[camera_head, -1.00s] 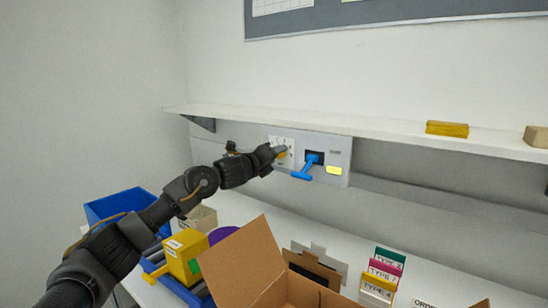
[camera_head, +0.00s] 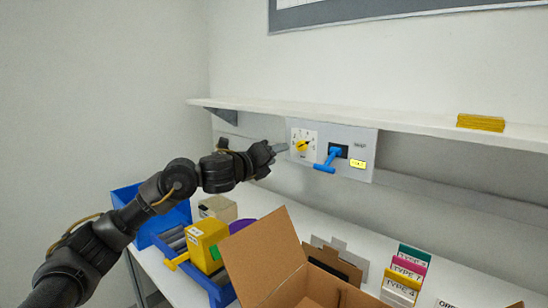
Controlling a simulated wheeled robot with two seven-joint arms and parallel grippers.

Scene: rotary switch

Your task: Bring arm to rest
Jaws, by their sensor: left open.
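My left gripper (camera_head: 279,148) is in front of the wall panel, at the left edge of the panel. It is open and nothing shows between its fingers. The grey panel (camera_head: 363,139) is mounted under the shelf. It carries a yellow rotary knob (camera_head: 302,146) on a white dial plate, just right of my gripper and apart from it in the picture. A blue lever handle (camera_head: 328,160) and a lit yellow label (camera_head: 357,164) sit farther right on the panel. My right gripper is not in view.
A white shelf (camera_head: 420,123) runs above the panel, with a yellow block (camera_head: 481,122) on it. Below stand a blue bin (camera_head: 128,196), a yellow box (camera_head: 204,241), an open cardboard box (camera_head: 262,255) and coloured type cards (camera_head: 408,266) on the white table.

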